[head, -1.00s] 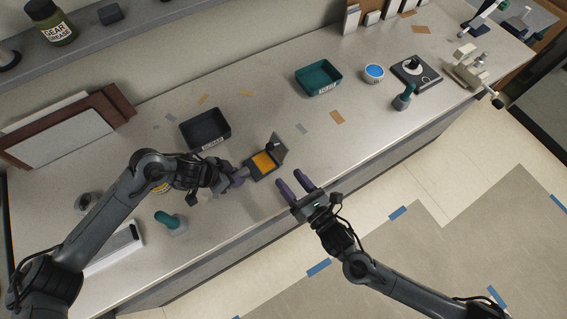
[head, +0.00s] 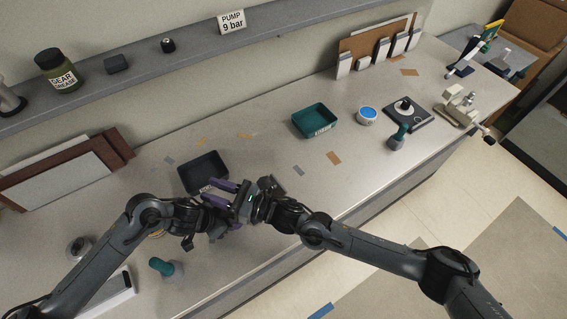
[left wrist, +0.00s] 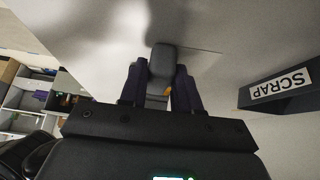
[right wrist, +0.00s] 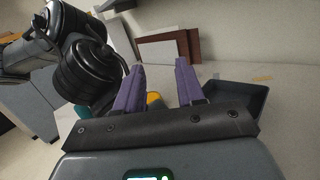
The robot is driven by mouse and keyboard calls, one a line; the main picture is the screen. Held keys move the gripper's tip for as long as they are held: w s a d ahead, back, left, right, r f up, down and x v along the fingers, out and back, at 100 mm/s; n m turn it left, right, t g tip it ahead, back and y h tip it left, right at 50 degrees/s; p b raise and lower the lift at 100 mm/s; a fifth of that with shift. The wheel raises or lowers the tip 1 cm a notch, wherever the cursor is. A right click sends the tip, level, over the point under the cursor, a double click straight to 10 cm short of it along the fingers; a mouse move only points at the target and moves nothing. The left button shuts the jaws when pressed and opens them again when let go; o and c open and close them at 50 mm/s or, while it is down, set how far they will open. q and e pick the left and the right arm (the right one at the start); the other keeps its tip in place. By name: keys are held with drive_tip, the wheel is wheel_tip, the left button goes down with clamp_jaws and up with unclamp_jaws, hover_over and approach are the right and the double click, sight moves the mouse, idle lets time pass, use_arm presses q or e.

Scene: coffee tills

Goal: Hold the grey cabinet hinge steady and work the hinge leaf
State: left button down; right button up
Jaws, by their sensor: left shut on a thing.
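The grey cabinet hinge (head: 273,184) is mostly hidden in the head view behind my right gripper and forearm; only a dark grey part shows. In the left wrist view my left gripper (left wrist: 159,69) is shut on a grey rounded part of the hinge (left wrist: 161,60), with a bit of orange beside it. My right gripper (head: 214,193) reaches in from the right, across the hinge, its purple fingers pointing left. In the right wrist view the right gripper (right wrist: 158,72) is open with nothing held between its fingers. The hinge leaf's angle is hidden.
A dark SCRAP tray (head: 203,172) stands just behind the grippers. A teal tray (head: 315,120), a blue-topped tub (head: 367,115) and a teal-handled tool (head: 398,137) stand further right.

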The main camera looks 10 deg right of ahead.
drive_tip(key=w+a+r+n+g+h, duration=0.1)
drive_tip(key=w+a+r+n+g, duration=0.1)
drive_tip(key=a+n+g, duration=0.3)
drive_tip(key=w+d+f+n+g+h, duration=0.25)
drive_tip(key=d+n+h, duration=0.2)
drive_tip(key=d, duration=0.65)
drive_tip(key=w+d+f+n+g+h, duration=0.2)
drive_tip(key=d+n+g+h, duration=0.3)
drive_tip(key=d, duration=0.7)
drive_tip(key=a+f, duration=0.1)
drive_tip(key=f, duration=0.1)
drive_tip(key=s+a+f+m, duration=0.2)
drive_tip(key=a+f, duration=0.1)
drive_tip(key=shift+s+f+m+t+h, duration=0.15)
drive_tip(key=shift+f+m+t+h, duration=0.1)
drive_tip(key=shift+f+t+h, duration=0.1)
drive_tip(key=c, duration=0.5)
drive_tip(key=shift+a, duration=0.1)
